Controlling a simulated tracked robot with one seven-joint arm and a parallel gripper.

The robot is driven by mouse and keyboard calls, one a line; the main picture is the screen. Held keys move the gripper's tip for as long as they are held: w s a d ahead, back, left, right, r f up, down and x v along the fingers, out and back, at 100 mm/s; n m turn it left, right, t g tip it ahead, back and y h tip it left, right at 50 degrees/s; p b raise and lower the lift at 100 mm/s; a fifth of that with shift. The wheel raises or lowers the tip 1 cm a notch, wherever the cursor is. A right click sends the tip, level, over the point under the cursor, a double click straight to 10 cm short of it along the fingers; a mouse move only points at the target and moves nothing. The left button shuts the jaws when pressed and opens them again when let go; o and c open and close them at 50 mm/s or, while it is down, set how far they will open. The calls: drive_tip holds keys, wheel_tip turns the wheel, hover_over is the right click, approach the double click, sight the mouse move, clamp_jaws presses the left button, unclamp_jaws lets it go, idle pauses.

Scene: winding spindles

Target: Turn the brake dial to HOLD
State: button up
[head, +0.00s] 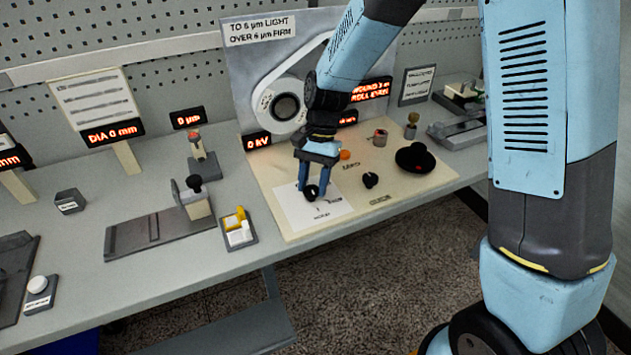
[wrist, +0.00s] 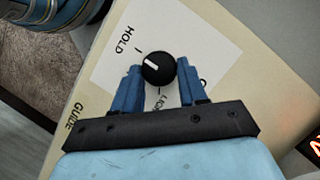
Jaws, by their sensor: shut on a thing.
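The brake dial (wrist: 159,69) is a round black knob with a white pointer line, standing on a white card (wrist: 105,72). My gripper (wrist: 154,75) is shut on the dial, one blue finger on each side. In the wrist view, the pointer slants up-left, to the side of the HOLD label (wrist: 123,45); I cannot tell whether it lines up exactly with the HOLD tick. The LIGHT label (wrist: 162,103) is below the dial, and a label at right is partly hidden by a finger. In the head view, my gripper (head: 315,190) points down over the dial (head: 311,193).
On the same cream panel (head: 265,170) are a small black knob (head: 370,180), a wide black round piece (head: 415,158) and an orange button (head: 345,155). A grey signboard (head: 245,75) stands behind.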

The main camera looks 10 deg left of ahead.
drive_tip(key=o, duration=1)
drive_tip(key=shift+r, duration=0.1)
drive_tip(key=v, duration=1.3)
drive_tip(key=shift+w+r, duration=0.1)
drive_tip(key=shift+r, duration=0.15)
drive_tip(key=s+d+r+n+t, duration=0.1)
drive_tip(key=s+d+r+t, duration=0.4)
drive_tip(key=d, duration=0.6)
drive_tip(key=s+d+r+n+t, duration=0.15)
drive_tip(key=s+d+r, duration=0.35)
drive_tip(key=d+r, duration=0.5)
drive_tip(key=s+d+t, duration=0.1)
drive_tip(key=s+d, duration=0.1)
drive_tip(key=d, duration=0.1)
drive_tip(key=s+d+f+t, duration=0.1)
drive_tip(key=s+d, duration=0.1)
drive_tip(key=s, duration=0.1)
drive_tip(key=s+d+f+t+h, duration=0.1)
drive_tip(key=s+d, duration=0.1)
drive_tip(key=d, duration=0.1)
drive_tip(key=shift+s+d+t, duration=0.25)
drive_tip(key=shift+d, duration=0.05)
